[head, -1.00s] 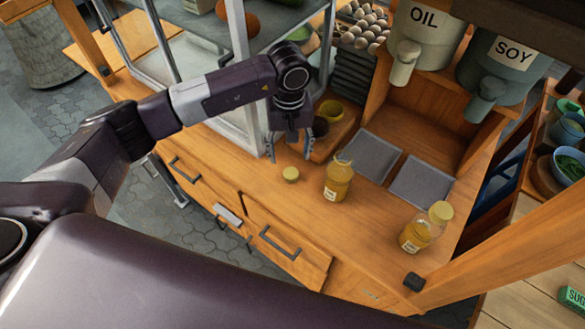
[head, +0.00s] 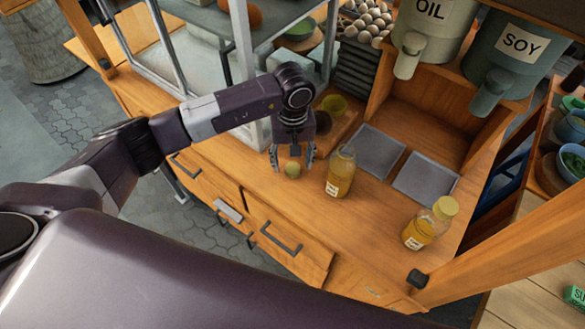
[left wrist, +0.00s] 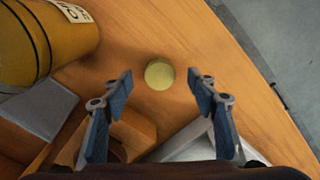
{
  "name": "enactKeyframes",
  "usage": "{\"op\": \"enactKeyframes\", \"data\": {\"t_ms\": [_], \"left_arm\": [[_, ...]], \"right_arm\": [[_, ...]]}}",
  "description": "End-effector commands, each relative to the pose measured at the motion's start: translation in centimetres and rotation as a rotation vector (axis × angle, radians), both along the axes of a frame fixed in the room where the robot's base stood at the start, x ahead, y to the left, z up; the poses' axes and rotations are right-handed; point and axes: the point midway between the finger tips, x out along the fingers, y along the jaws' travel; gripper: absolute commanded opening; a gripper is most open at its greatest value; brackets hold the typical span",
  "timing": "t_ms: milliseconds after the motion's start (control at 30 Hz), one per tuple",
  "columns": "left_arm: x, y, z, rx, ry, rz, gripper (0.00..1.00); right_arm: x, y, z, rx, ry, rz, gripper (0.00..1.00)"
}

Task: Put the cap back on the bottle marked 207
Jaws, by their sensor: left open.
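A round yellow-green cap (head: 292,169) lies on the wooden counter; it also shows in the left wrist view (left wrist: 159,74), just ahead of the fingertips and centred between them. My left gripper (head: 292,160) is open and empty above the cap, its fingers either side of it in the head view; in the left wrist view its fingers (left wrist: 158,85) are spread. An uncapped bottle of amber liquid (head: 341,172) stands upright right of the cap. A second similar bottle (head: 420,234) with a yellow cap on stands further right. Their label numbers are too small to read. My right gripper is out of view.
Two grey trays (head: 414,178) lie behind the bottles. OIL (head: 430,38) and SOY (head: 513,62) dispensers stand above. A wooden box with small bowls (head: 333,104) and a glass case are close behind the gripper. The counter's front edge is near the cap.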

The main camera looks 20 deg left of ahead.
Motion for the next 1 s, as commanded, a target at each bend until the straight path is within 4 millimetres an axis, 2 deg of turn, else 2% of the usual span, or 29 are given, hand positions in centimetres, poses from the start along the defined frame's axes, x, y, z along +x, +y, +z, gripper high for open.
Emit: {"op": "enactKeyframes", "data": {"t_ms": [33, 100, 467, 700, 1000], "left_arm": [[-0.02, -0.03, -1.21, -0.002, 0.001, 0.001, 0.53], [0.05, -0.01, -1.80, -0.002, -0.001, 0.000, 0.53], [0.08, 0.03, -1.82, 0.000, -0.001, 0.000, 0.53], [0.09, 0.03, -1.81, 0.000, -0.001, 0.000, 0.27], [0.08, 0.03, -1.81, 0.000, -0.001, 0.000, 0.25]], "right_arm": [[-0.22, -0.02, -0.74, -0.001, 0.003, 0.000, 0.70], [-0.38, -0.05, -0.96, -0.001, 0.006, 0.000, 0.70], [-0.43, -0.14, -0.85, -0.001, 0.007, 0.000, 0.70], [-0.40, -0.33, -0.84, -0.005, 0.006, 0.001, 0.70], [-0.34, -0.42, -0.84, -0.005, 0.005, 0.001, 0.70]]}}
